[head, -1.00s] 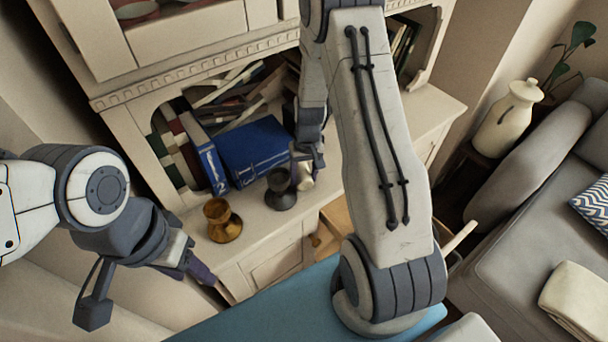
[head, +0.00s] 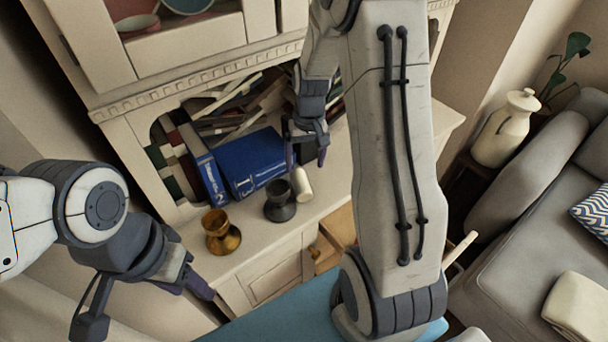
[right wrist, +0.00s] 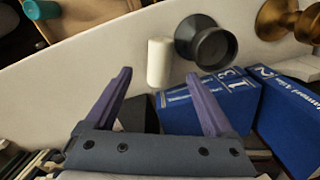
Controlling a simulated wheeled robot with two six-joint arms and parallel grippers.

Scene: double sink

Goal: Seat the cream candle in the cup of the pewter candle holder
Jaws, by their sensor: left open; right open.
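The cream candle (head: 302,186) is on the cabinet's ledge just right of the pewter candle holder (head: 280,203), outside its cup. I cannot tell for sure whether the candle stands or lies. The holder stands upright and its cup looks empty. My right gripper (head: 307,161) is open and empty, just behind the candle. In the right wrist view the candle (right wrist: 159,62) shows between and beyond the open fingertips (right wrist: 157,76), with the pewter holder (right wrist: 207,44) to its right. My left gripper (head: 208,289) is open and empty, low at the left before the cabinet.
A brass holder (head: 221,234) stands left of the pewter one. Blue books (head: 250,160) lie behind the holders, close to my right fingers in the wrist view. The ledge (head: 335,180) is clear right of the candle. A sofa (head: 520,235) is at the right.

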